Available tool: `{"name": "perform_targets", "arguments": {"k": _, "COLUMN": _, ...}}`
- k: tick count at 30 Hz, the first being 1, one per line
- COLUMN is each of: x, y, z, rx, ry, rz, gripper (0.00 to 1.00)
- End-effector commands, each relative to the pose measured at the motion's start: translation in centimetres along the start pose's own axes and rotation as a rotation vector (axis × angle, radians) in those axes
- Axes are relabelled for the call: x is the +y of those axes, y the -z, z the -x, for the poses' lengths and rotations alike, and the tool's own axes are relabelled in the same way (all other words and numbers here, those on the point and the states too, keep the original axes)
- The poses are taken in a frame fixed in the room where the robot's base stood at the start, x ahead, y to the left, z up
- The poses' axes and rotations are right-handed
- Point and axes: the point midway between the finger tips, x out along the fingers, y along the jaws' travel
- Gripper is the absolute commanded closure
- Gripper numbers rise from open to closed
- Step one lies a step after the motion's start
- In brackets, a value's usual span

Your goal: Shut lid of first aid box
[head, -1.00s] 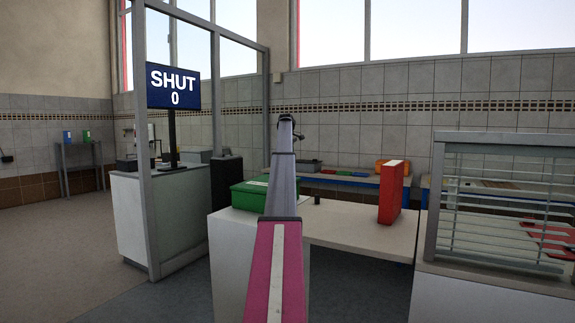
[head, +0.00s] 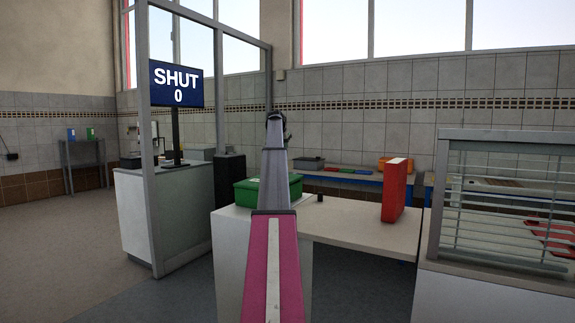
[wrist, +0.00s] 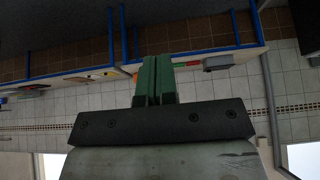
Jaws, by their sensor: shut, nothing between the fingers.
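The green first aid box (head: 244,193) stands on the white counter (head: 345,232) in the head view. My raised arm crosses in front of it and hides its middle. A small white mark shows on its upper part. I cannot tell how far its lid is open. My gripper (wrist: 156,79) shows in the wrist view with its green fingers together and nothing between them. In the head view the end of my arm is above and behind the box, apart from it, and the fingers are too small to make out. The box is not visible in the wrist view.
A red upright binder (head: 397,190) stands on the counter's right part, with a small black item (head: 320,198) left of it. A slatted metal case (head: 505,205) is at right. A glazed partition and a sign reading "SHUT 0" (head: 177,85) are at left.

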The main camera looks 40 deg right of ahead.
Motion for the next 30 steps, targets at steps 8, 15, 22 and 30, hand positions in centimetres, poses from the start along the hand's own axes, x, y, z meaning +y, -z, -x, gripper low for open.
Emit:
{"name": "perform_targets", "arguments": {"k": 8, "x": 0.0, "y": 0.1, "z": -3.5, "rx": -0.001, "ry": -0.001, "rz": -0.002, "gripper": 1.0}}
{"name": "perform_targets", "arguments": {"k": 15, "x": -0.1, "y": 0.0, "z": -8.1, "rx": -0.002, "ry": 0.0, "rz": -0.001, "gripper": 1.0}}
{"name": "perform_targets", "arguments": {"k": 22, "x": 0.0, "y": -1.5, "z": -11.2, "rx": -0.002, "ry": 0.0, "rz": 0.0, "gripper": 1.0}}
{"name": "perform_targets", "arguments": {"k": 30, "x": 0.0, "y": -2.8, "z": -12.6, "rx": 0.0, "ry": 0.001, "rz": 0.0, "gripper": 1.0}}
